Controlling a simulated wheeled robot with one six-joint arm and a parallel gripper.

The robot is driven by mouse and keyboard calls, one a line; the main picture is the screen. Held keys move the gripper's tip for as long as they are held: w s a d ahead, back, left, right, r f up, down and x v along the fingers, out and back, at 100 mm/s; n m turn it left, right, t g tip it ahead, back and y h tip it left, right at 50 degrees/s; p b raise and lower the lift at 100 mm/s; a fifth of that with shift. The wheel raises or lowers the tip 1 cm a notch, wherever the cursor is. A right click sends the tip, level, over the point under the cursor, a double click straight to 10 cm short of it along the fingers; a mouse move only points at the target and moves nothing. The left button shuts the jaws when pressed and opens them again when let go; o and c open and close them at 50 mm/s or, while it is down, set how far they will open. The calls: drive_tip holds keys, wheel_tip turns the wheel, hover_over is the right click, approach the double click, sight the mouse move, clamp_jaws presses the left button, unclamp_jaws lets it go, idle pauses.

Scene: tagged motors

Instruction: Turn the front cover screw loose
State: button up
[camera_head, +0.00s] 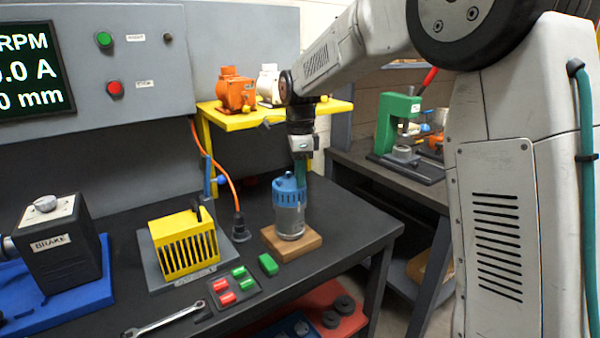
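A motor with a blue ribbed top (289,190) and a grey, clear-looking lower body (290,222) stands upright on a wooden block (273,244) on the dark bench. The front cover screw is too small or hidden to make out. My gripper (300,172) points straight down over the motor's top. A narrow teal piece extends from it to the blue top and seems to touch or overlap it. I cannot tell whether this piece is a finger or a held tool, and the gap between the fingertips does not show.
A yellow slotted box (184,243) and a black brake unit (66,246) stand to the left. In front lie a wrench (165,319), a panel of red and green pieces (232,285) and a green block (268,264). A yellow shelf (235,121) holds orange and white motors behind.

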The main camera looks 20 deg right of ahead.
clamp_jaws()
